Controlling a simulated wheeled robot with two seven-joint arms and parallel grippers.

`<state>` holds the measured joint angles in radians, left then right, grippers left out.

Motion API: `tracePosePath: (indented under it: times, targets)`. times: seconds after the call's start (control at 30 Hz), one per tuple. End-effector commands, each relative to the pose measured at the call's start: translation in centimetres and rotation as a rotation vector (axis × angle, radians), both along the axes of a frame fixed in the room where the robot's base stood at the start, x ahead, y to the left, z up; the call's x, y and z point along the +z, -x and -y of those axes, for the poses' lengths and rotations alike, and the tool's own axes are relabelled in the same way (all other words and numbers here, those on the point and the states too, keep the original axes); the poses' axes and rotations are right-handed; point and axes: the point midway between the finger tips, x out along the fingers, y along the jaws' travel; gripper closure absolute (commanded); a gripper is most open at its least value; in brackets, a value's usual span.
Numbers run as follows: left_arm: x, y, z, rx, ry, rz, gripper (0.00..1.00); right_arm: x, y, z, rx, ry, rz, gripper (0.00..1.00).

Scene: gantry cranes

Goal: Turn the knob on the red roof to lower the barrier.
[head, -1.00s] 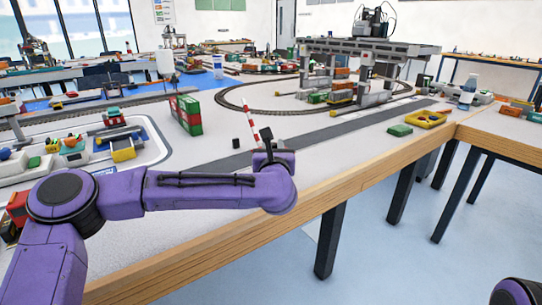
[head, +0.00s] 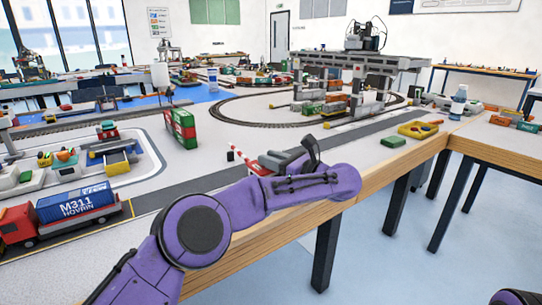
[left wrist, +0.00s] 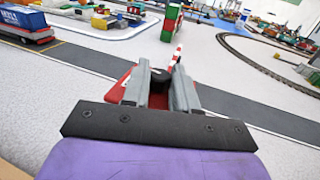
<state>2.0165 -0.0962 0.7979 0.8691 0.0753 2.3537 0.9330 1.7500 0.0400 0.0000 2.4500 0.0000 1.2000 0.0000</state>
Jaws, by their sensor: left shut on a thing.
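The small red roof (head: 259,169) is mostly hidden behind my left gripper in the head view. Its red surface (left wrist: 118,90) shows left of the fingers in the left wrist view. My left gripper (head: 276,160) is over the roof, shut on the dark knob (left wrist: 159,76), which sits between the two grey fingertips. My right gripper is not in view.
A grey road strip (head: 203,184) runs past the barrier. A red truck with a blue container (head: 76,203) stands on the left, and a green-and-red container stack (head: 181,128) behind. A yellow tray (head: 418,130) and a green block (head: 393,141) lie to the right. The table's wooden edge is close.

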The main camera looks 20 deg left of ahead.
Motion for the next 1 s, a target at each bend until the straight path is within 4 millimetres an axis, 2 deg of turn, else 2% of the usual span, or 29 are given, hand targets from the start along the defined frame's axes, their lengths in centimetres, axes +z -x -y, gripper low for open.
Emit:
tracePosePath:
  times: [0.3,0.9,0.93,1.0]
  targets:
    - [0.14,-0.17,0.0,0.1,0.0,0.001,1.0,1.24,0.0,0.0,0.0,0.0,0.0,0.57]
    - [0.05,-0.21,-0.09,0.128,-0.002,0.001,1.0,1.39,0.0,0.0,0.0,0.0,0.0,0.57]
    - [0.05,-0.21,-0.1,0.128,-0.002,0.001,0.66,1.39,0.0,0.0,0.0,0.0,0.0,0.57]
    - [0.04,-0.21,-0.1,0.128,-0.001,0.0,0.47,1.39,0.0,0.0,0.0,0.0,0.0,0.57]
